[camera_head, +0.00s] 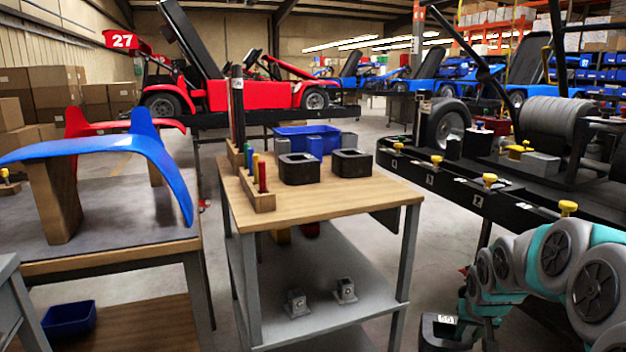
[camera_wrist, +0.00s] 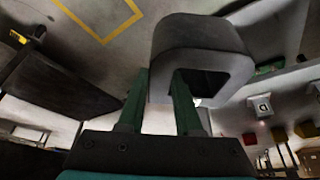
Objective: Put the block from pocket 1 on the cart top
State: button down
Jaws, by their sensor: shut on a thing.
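My gripper (camera_wrist: 158,92) is shut on a dark grey block (camera_wrist: 205,38) with a square opening. In the wrist view the block sits at the fingertips, between and to the right of the green fingers. The right finger seems to reach into the opening and the left one lies outside. In the head view the held block (camera_head: 436,332) shows at the lower right, right of the cart and below its top, partly hidden by my arm. The cart top (camera_head: 335,199) is a wooden board at the centre. Pocket 1 cannot be made out for certain.
On the cart top stand two dark hollow blocks (camera_head: 351,163), a blue bin (camera_head: 306,138) and a wooden rack of coloured pegs (camera_head: 262,200). The cart top's front right is bare. A black kart stand (camera_head: 452,186) with yellow knobs is at the right. A bench with a blue fender (camera_head: 98,146) is at the left.

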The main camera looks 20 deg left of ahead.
aim_at(319, 198)
jog(key=l+u, duration=0.1)
jog(key=u, duration=1.1)
